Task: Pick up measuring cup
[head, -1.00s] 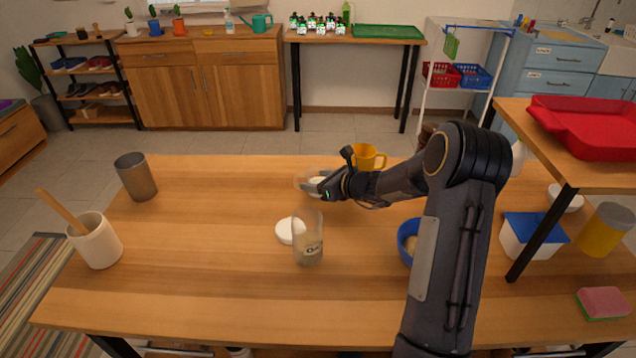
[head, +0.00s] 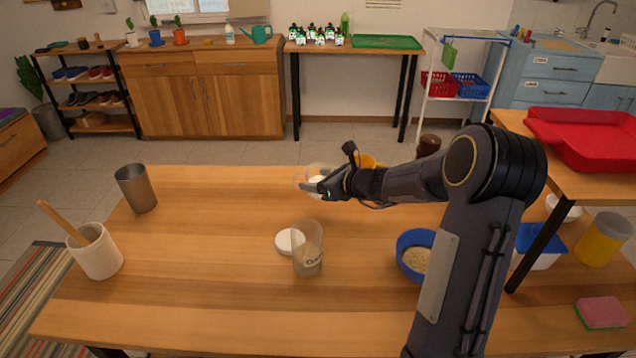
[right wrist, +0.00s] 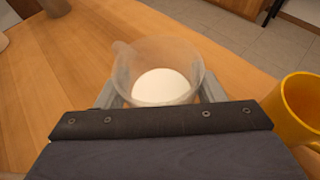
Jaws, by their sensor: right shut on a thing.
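The measuring cup (head: 316,177) is clear, with a white content at its bottom. It stands upright towards the far side of the wooden table, partly hidden by my right gripper (head: 312,187). In the right wrist view the cup (right wrist: 158,70) sits between the two fingers of my right gripper (right wrist: 158,92), which is shut on it. I cannot tell from the head view whether the cup touches the table. My left gripper is not in view.
A yellow mug (right wrist: 298,108) stands close to the right of the gripper. A clear jar (head: 307,250) and a white lid (head: 288,242) are nearer. A blue bowl (head: 412,262) is partly behind my arm. A metal cup (head: 136,188) and a white mortar (head: 98,255) are left.

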